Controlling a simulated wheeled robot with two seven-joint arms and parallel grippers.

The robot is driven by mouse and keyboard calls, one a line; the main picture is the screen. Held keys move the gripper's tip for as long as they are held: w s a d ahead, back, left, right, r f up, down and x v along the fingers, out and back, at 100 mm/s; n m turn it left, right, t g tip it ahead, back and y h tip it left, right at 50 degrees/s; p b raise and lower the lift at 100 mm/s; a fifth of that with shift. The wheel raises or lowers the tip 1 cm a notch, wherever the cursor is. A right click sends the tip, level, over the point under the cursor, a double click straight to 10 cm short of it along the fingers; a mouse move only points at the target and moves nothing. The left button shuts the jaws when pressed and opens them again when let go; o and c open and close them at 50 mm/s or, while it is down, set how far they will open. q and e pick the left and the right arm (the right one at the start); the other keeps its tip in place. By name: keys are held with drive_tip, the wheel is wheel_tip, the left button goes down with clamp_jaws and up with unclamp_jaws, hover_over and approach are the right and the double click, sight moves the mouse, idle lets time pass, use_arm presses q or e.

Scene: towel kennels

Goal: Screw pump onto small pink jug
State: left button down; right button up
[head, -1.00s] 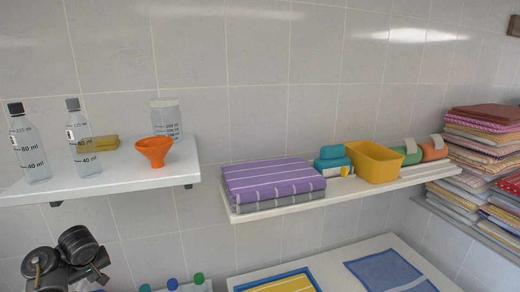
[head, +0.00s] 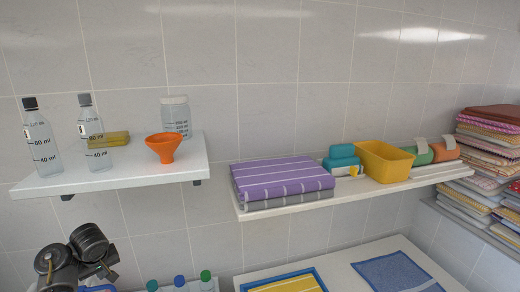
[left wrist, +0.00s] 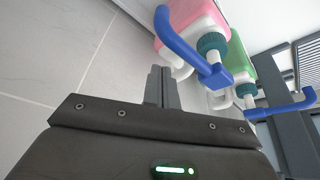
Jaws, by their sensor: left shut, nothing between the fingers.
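In the left wrist view a pink jug (left wrist: 196,14) shows at the top, tilted in the picture and partly cut off. A blue pump (left wrist: 190,50) with a teal collar (left wrist: 211,43) shows at the jug; I cannot tell whether it is screwed on. My left gripper (left wrist: 161,72) is shut and empty, its fingertips just left of the blue pump and apart from it in the picture. In the head view my left wrist shows at the lower left. The jugs are not clearly seen there. My right gripper is not in view.
A green jug (left wrist: 240,52) with a second blue pump (left wrist: 284,105) stands beside the pink one. In the head view, a white shelf (head: 110,180) above my left arm holds bottles and an orange funnel (head: 163,147). Coloured caps (head: 179,281) show low down. Folded towels (head: 283,180) lie on another shelf.

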use_arm(q)
drive_tip(key=shift+f+b, duration=0.55)
drive_tip(key=shift+f, duration=0.6)
drive_tip(key=shift+s+d+p, duration=0.5)
drive_tip(key=shift+s+p, duration=0.05)
drive_tip(key=shift+p, duration=0.4)
